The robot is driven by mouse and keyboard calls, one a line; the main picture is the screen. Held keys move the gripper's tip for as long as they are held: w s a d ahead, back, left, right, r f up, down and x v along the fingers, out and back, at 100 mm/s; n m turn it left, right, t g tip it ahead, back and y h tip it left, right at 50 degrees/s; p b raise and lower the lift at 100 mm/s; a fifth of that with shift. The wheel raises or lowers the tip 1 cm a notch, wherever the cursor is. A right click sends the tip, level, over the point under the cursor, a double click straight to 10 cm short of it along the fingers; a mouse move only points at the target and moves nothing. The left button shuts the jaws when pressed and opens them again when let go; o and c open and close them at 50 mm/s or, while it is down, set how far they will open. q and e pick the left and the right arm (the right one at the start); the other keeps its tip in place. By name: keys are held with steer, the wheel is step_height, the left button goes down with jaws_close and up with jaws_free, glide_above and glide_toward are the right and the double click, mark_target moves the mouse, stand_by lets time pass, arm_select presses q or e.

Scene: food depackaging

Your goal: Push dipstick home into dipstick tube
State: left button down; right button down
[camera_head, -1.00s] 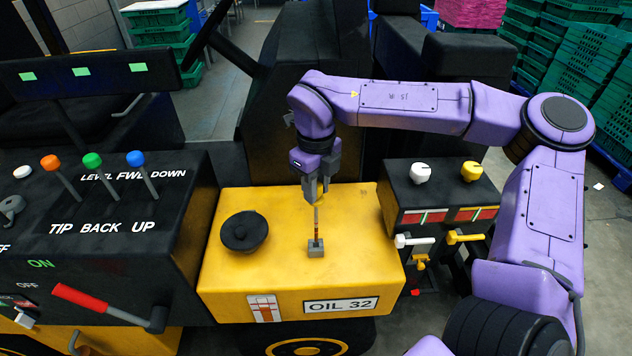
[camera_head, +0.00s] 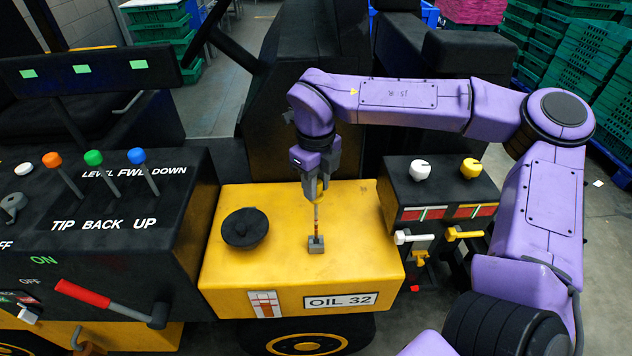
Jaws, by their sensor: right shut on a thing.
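The dipstick (camera_head: 317,218) is a thin rod with a yellow top and reddish-brown lower part. My right gripper (camera_head: 315,193) is shut on its yellow top and holds it nearly upright. The dipstick tube (camera_head: 316,244) is a small grey block on top of the yellow oil tank (camera_head: 360,225). The rod's lower end meets the tube's top; how deep it sits inside cannot be told. A length of rod shows between gripper and tube. My left gripper is not in view.
A round black cap (camera_head: 245,228) sits on the tank left of the tube. A black lever console (camera_head: 110,215) stands at left. A black box with white and yellow knobs (camera_head: 440,190) stands at right. The tank top around the tube is clear.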

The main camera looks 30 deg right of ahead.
mark_target(316, 231)
stand_by(0.4)
steer(key=shift+p, duration=0.5)
steer(key=shift+f+b, duration=4.85)
steer(key=shift+f, duration=3.3)
steer(key=c, duration=0.8)
jaws_free()
